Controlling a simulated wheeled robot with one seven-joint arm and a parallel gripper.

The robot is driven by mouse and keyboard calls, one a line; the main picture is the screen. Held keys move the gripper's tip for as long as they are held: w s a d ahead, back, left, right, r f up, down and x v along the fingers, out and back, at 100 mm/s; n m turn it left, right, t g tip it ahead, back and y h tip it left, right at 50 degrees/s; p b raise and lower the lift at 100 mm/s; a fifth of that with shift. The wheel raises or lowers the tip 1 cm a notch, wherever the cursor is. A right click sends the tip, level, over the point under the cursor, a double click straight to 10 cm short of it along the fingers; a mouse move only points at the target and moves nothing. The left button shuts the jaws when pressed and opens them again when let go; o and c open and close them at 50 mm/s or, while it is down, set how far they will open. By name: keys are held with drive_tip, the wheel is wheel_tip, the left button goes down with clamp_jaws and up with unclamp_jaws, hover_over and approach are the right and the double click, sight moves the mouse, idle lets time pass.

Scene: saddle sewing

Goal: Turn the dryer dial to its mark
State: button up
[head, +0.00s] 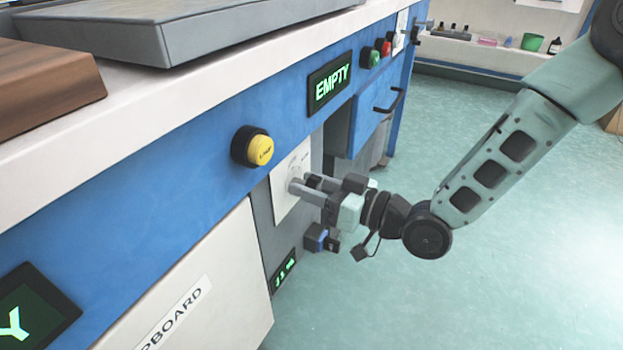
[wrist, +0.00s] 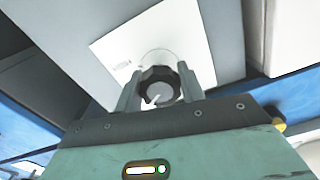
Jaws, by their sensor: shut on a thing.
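The dryer dial (wrist: 160,84) is a round dark knob with a grey face and a pale pointer line, set on a white plate (wrist: 110,45). In the wrist view it sits between the two fingers of my gripper (wrist: 160,92), which is shut on it. The dial's mark cannot be made out; faint print shows on the plate. In the head view my gripper (head: 298,184) reaches the white plate (head: 284,190) on the grey dryer front, and its fingers mostly hide the dial.
A yellow button (head: 260,150) is on the blue panel, up and left of the dial. An "EMPTY" display (head: 329,83) is above. A blue-and-black fitting (head: 320,238) sticks out below my gripper. A white cupboard (head: 215,285) stands at left. The floor at right is clear.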

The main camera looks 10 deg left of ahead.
drive_tip(key=shift+f, duration=0.1)
idle(0.5)
drive_tip(key=o, duration=1)
drive_tip(key=p+v, duration=0.3)
drive_tip(key=v, duration=1.4)
drive_tip(key=shift+s+d+p, duration=0.1)
drive_tip(key=shift+d+p, duration=0.1)
drive_tip(key=shift+p, duration=0.2)
